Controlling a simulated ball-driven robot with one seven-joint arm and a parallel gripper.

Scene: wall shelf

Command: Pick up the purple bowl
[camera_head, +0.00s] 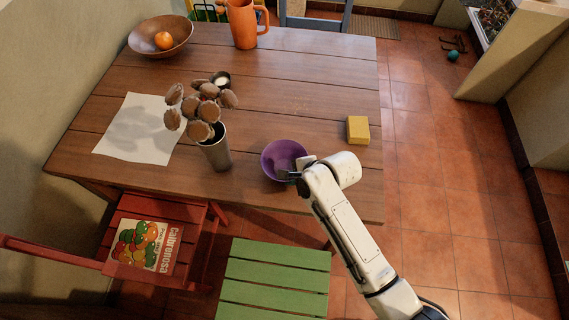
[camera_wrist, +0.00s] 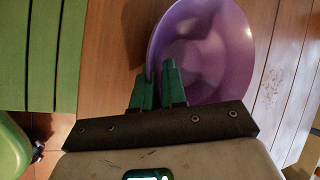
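The purple bowl (camera_head: 280,157) is at the front right part of the wooden table, near its front edge. My gripper (camera_head: 291,174) is at the bowl's near right side, partly hidden by my wrist. In the wrist view the bowl (camera_wrist: 215,45) fills the upper middle. The two green fingers of my gripper (camera_wrist: 160,78) are close together with the bowl's rim between them, one finger inside and one outside. They look shut on the rim. I cannot tell whether the bowl is clear of the tabletop.
A metal vase (camera_head: 216,152) with brown dried flowers stands left of the bowl. A yellow block (camera_head: 358,130) lies to the right. An orange jug (camera_head: 243,25) and a brown bowl (camera_head: 146,37) with an orange are at the back. A green slatted seat (camera_head: 275,278) is in front.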

